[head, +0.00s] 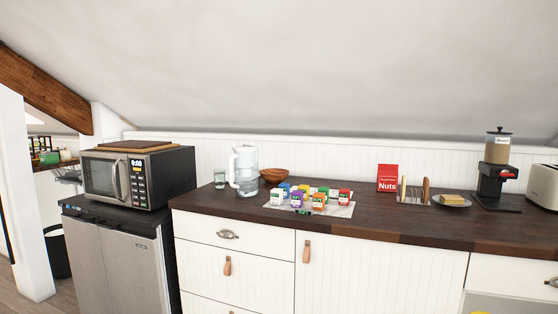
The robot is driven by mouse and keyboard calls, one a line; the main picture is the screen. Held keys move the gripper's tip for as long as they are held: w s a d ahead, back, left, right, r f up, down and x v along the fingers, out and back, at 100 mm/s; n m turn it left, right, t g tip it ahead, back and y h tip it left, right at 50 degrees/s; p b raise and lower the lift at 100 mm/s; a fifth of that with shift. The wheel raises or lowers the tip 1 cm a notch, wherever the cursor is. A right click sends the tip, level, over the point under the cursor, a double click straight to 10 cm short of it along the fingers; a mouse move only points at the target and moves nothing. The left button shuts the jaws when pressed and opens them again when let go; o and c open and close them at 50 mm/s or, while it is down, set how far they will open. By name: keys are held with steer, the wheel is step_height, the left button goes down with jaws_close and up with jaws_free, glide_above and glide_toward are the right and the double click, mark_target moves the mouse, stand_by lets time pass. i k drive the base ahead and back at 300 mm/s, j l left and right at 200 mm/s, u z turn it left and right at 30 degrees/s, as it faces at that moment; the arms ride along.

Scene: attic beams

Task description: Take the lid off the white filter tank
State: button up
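A white and clear pitcher (246,178), which looks like the white filter tank, stands upright on the dark wooden counter, left of centre in the head view. Its white lid (245,149) sits on top. A white handle is on its left side. Its lower part is see-through; I cannot tell how much water is in it. My gripper is not in view.
A glass (219,179) stands left of the pitcher, a brown bowl (273,175) behind right. Several small boxes (297,200) lie on a cloth further right. A microwave (128,178) stands left on a small fridge (118,255). Bare counter (385,222) runs along the front.

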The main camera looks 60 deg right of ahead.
mark_target(246, 145)
steer(key=z, duration=1.6)
steer(key=i+j+z, duration=0.15)
steer(key=i+j, duration=0.3)
steer(key=i, duration=0.2)
steer(key=i+j+z, duration=0.15)
steer(key=i+j, duration=0.35)
steer(key=i, duration=0.15)
steer(key=i+j+z, duration=0.1)
steer(key=i+j, duration=0.2)
steer(key=i, duration=0.2)
steer(key=i+j+z, duration=0.1)
steer(key=i+j, duration=0.2)
steer(key=i, duration=0.8)
